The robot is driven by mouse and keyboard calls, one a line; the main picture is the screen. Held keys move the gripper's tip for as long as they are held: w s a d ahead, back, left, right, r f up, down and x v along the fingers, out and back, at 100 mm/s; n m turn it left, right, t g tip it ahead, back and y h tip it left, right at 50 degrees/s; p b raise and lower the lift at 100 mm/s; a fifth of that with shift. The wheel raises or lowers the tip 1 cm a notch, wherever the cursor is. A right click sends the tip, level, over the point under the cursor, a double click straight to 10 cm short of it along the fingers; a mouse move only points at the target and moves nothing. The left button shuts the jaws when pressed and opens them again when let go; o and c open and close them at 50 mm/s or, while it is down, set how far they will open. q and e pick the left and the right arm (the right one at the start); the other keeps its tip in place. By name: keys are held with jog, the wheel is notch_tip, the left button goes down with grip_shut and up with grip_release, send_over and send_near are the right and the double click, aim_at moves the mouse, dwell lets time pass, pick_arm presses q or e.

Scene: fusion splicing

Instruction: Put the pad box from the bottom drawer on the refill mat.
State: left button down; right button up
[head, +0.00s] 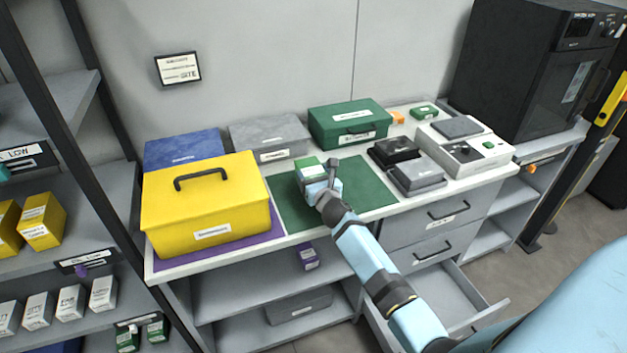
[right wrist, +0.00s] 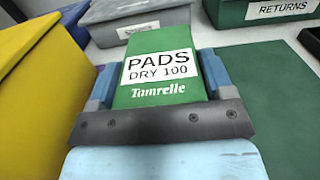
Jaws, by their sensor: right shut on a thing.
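The pad box is green with a white label reading PADS DRY 100; it fills the middle of the right wrist view (right wrist: 160,75) and shows in the head view (head: 311,169). My right gripper (head: 322,183) is shut on it, with one finger on each side in the right wrist view (right wrist: 158,88). The box is over the left part of the green mat (head: 365,193); I cannot tell whether it touches the mat. The bottom drawer (head: 452,300) is pulled open below the worktop, partly hidden by my right arm. My left gripper is out of view.
A yellow case (head: 210,210) stands on a purple mat just left of the green mat. A grey box (head: 268,138) and a green RETURNS box (head: 349,125) stand behind it. Dark and grey cases (head: 415,176) stand at its right. The mat's right part is clear.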

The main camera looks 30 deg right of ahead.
aim_at(314, 172)
notch_tip(314, 172, up, 17)
jog(key=p, duration=0.4)
jog(key=s+a+n+y+p, duration=0.2)
jog(key=s+a+y+p, duration=0.2)
jog(key=s+a, duration=1.4)
jog(key=s, duration=0.3)
jog(key=shift+a+n+t, duration=0.3)
jog(key=shift+a+n, duration=0.05)
jog(key=shift+n, duration=0.05)
jog(key=shift+f, duration=0.1)
